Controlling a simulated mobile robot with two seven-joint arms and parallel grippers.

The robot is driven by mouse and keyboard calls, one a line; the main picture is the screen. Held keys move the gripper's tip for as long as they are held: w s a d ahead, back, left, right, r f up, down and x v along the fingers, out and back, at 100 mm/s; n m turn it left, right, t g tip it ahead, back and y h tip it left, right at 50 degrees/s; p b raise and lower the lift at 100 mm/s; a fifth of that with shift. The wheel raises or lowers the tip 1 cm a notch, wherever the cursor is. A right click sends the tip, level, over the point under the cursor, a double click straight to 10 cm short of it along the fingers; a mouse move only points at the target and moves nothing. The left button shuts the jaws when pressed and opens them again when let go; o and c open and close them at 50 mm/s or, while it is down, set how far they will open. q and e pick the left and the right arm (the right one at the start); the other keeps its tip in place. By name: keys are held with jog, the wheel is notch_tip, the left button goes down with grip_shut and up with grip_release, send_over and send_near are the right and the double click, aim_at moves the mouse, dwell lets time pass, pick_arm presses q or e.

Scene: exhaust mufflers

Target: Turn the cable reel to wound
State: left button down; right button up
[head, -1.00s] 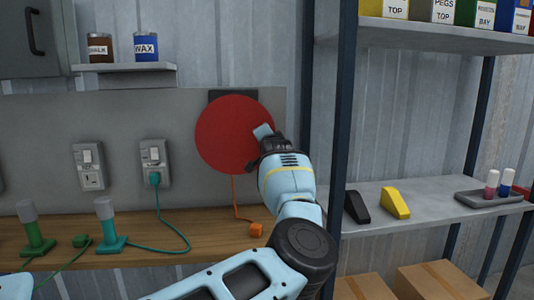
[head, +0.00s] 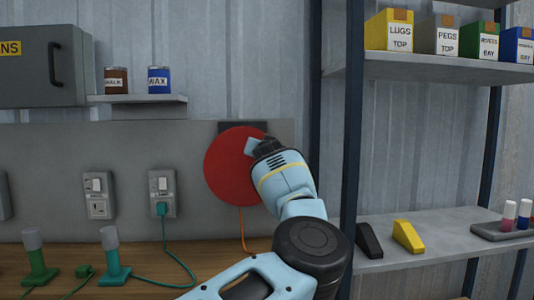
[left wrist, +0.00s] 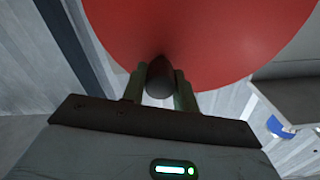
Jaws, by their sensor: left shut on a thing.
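The cable reel is a round red disc (head: 226,172) on the grey wall panel, with a dark bracket behind its top. It also fills the top of the left wrist view (left wrist: 200,35). An orange cable (head: 242,232) hangs from its underside; its lower end is hidden behind my arm. My left gripper (head: 254,146) is at the upper right of the disc's face. In the left wrist view its two fingers (left wrist: 159,85) are closed on either side of a dark rounded handle (left wrist: 159,76) on the disc. My right gripper is not in view.
Two outlets (head: 163,193) are left of the reel, one with a teal plug and cable. Green and teal stands (head: 112,262) are on the wooden bench. A shelf rack (head: 430,235) with yellow and black wedges stands at the right. A small shelf (head: 140,99) holds two cans.

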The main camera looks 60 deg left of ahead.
aim_at(244, 141)
pick_arm(q)
jog(key=shift+s+a+r+n, duration=0.3)
jog(key=shift+s+a+n, duration=0.1)
jog(key=shift+s, duration=0.25)
jog(key=shift+s+a+r+n+b, duration=0.15)
jog(key=shift+s+a+n+b, duration=0.2)
jog(key=shift+s, duration=0.3)
jog(key=shift+s+a+r+n+b, duration=0.15)
jog(key=shift+s+a+n, duration=0.15)
jog(key=shift+s+n, duration=0.25)
jog(key=shift+s+a+r+n+b, duration=0.1)
jog(key=shift+s+a+n+b, duration=0.2)
jog(key=shift+s, duration=0.4)
jog(key=c, duration=1.1)
grip_release()
jog(key=shift+s, duration=0.1)
jog(key=shift+d, duration=0.1)
